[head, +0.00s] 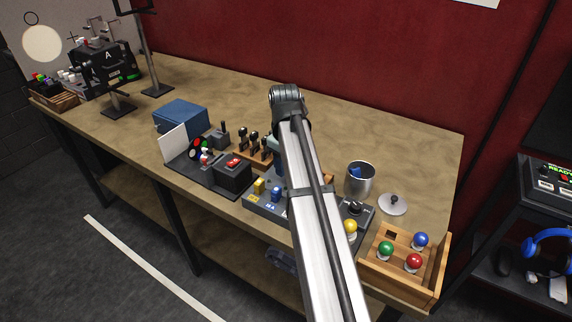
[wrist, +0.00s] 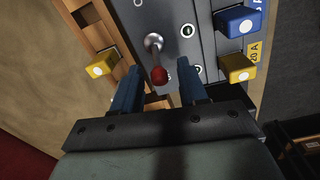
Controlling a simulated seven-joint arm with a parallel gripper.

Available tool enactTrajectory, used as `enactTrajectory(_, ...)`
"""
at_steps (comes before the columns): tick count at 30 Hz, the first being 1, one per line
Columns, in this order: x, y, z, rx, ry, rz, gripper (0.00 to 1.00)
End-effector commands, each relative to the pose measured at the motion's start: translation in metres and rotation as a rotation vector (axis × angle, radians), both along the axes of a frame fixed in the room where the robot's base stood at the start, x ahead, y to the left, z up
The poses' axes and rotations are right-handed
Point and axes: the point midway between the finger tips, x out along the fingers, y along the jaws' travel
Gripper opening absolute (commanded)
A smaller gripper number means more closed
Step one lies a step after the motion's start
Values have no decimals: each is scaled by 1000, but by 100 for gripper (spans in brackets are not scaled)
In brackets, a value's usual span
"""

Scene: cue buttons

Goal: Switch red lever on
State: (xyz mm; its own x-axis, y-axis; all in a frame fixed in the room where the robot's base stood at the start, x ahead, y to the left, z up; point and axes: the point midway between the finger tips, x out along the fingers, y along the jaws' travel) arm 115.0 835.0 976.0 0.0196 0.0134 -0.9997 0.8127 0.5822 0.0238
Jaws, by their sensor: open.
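The red lever (wrist: 158,75) shows in the wrist view as a red knob on a short metal stem, on a grey panel (wrist: 178,18). Its knob points toward my gripper. My gripper (wrist: 160,80) is open, with one dark blue finger on each side of the red knob; no contact with it is visible. I cannot tell how deep the knob sits between the fingers. In the head view my arm hides the lever and most of the gripper.
Beside the lever are a blue switch (wrist: 238,20) and yellow switches (wrist: 238,68). In the head view a metal canister (head: 360,180) and a wooden box with coloured balls (head: 404,290) stand to the right of my arm. The back of the table is clear.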

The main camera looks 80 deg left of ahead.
Motion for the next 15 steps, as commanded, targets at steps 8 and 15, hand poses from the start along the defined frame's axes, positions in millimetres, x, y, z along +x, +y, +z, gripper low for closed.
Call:
enactTrajectory(8,0,0,-7,1,0,0,43)
enactTrajectory(15,0,0,-7,1,0,0,35)
